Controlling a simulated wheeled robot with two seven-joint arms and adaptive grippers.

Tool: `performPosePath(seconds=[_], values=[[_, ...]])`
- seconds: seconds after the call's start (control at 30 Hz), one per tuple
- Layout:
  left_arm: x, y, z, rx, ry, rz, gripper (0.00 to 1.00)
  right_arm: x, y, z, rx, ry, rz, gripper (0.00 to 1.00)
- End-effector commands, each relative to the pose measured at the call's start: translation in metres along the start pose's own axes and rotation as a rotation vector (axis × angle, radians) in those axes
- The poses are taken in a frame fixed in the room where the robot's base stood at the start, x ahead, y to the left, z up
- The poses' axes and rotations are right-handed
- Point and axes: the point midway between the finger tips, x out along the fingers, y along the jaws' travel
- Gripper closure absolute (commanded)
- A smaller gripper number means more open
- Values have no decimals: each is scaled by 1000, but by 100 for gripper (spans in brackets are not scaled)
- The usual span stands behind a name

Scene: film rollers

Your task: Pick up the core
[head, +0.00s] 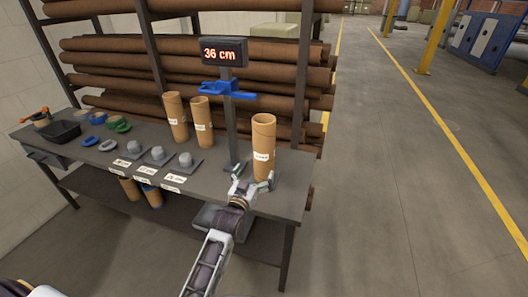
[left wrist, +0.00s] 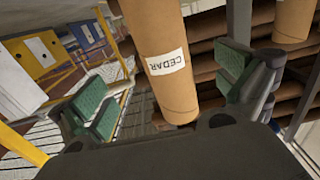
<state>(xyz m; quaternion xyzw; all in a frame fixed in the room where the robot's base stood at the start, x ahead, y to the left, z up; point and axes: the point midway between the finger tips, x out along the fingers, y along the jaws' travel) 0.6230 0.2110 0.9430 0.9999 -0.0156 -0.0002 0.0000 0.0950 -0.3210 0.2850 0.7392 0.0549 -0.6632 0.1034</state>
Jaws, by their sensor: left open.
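A tall brown cardboard core (head: 263,135) with a white label stands upright near the right end of the dark workbench (head: 292,185). In the left wrist view the same core (left wrist: 160,40) carries a label reading CEDAR. My left gripper (head: 254,183) is at the lower part of this core, coming from the bench's front. Its green-padded fingers (left wrist: 165,95) are open, one on each side of the core, with gaps visible. Two more labelled cores, one (head: 175,117) at left and one (head: 202,122) beside it, stand further back. My right gripper is not in view.
A post with a blue clamp (head: 228,90) and a "36 cm" display (head: 222,52) rises just left of the core. Grey blocks (head: 158,154), coloured rings (head: 98,118) and a black tray (head: 62,132) sit leftward.

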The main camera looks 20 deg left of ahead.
Motion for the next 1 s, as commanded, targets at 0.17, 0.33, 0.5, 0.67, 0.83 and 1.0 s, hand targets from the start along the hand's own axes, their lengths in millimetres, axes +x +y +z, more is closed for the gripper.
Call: performPosePath(seconds=[0.17, 0.33, 0.5, 0.67, 0.83, 1.0], values=[[15, 0, -1, 0, 2, 0, 0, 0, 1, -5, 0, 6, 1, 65], [28, 0, -1, 0, 2, 0, 0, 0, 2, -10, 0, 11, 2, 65], [41, 0, -1, 0, 2, 0, 0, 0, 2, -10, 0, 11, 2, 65], [54, 0, 0, 0, 1, 0, 0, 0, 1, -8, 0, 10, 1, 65], [66, -1, 0, 0, 0, -1, 0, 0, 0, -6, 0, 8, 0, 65], [71, -1, -1, 0, 1, -1, 0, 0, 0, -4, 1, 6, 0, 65]])
